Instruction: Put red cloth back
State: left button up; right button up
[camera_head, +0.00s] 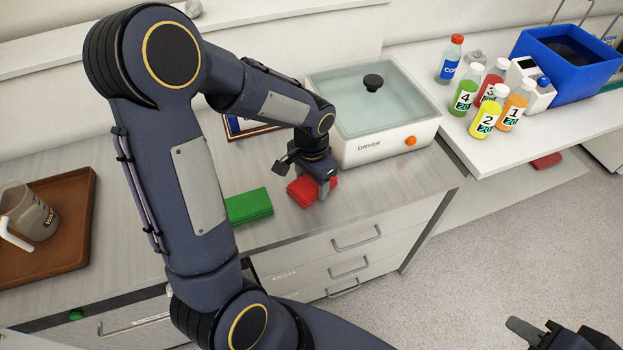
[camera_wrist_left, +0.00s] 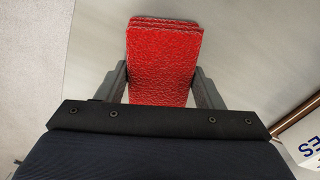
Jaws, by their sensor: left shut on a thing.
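The red cloth (camera_head: 301,192) is a folded block at the counter's front part, just right of a folded green cloth (camera_head: 248,206). My left gripper (camera_head: 324,186) points down at the red cloth and is shut on it. In the left wrist view the red cloth (camera_wrist_left: 164,55) sits between the two fingers (camera_wrist_left: 162,85), one on each side. I cannot tell whether it touches the counter or is slightly lifted. My right gripper (camera_head: 530,335) shows only in part at the bottom right, away from the counter, with nothing seen in it.
The dryer (camera_head: 385,150) with a glass lid stands right behind my left gripper. A brown tray (camera_head: 75,225) with a jug (camera_head: 27,213) is at the left. Several numbered bottles (camera_head: 487,118) and a blue bin (camera_head: 580,75) stand on the right table. Another red item (camera_head: 546,161) lies lower right.

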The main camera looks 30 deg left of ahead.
aim_at(312, 182)
pick_arm(q)
jog(key=o, duration=1)
jog(key=shift+f, duration=0.1)
notch_tip(312, 182, up, 11)
jog(key=s+d+n+t+h, duration=0.1)
jog(key=s+t, duration=0.1)
jog(key=s, duration=0.3)
jog(key=s+d+r+n+t+h, duration=0.1)
jog(key=s+n, duration=0.1)
jog(key=s, duration=0.4)
jog(key=s+d+r+n+t+h, duration=0.1)
jog(key=s+d+n+t, duration=0.1)
jog(key=s, duration=0.3)
jog(key=shift+s+d+r+t+h, duration=0.1)
jog(key=shift+s+r+t+h, duration=0.2)
jog(key=shift+s+h, duration=0.1)
